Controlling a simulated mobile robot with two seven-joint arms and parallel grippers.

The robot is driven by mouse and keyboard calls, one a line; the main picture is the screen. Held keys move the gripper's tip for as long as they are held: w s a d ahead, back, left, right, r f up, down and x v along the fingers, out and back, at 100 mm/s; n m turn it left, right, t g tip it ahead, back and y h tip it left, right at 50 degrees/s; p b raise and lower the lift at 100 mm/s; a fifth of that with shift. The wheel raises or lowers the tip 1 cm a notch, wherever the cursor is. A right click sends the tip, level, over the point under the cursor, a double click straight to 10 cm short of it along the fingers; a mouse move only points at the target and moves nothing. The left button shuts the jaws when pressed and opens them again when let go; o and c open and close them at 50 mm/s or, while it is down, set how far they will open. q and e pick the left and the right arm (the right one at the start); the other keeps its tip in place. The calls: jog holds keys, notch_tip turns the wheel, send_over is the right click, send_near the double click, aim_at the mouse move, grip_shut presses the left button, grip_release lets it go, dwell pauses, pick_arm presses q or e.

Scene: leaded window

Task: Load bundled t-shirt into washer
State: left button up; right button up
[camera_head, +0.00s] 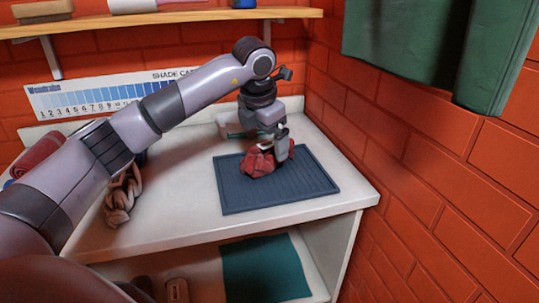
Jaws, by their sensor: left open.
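The bundled t-shirt (258,163) is a crumpled red bundle. It lies on a dark blue ribbed mat (235,195) on the white counter. My left arm comes in from the left and bends down over the mat. My left gripper (277,156) is open at the bundle, with its fingers beside and partly in front of it. Whether the fingers touch the cloth is hard to tell. My right gripper is not in view. No washer shows in this view.
A brown braided bundle (121,197) lies on the counter at left. A pale container (232,124) stands behind my gripper. A wooden shelf (160,18) runs above. Green cloth (430,45) hangs at upper right near the brick wall.

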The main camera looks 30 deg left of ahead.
aim_at(267, 144)
pick_arm(q)
jog(key=x, duration=0.4)
jog(key=shift+w+d+f, duration=0.1)
jog(key=shift+w+f, duration=0.05)
jog(key=shift+f, duration=0.2)
jog(key=c, duration=1.3)
notch_tip(267, 144, up, 20)
jog(key=shift+r+p, duration=0.1)
jog(key=shift+p, duration=0.85)
jog(key=shift+c, duration=0.2)
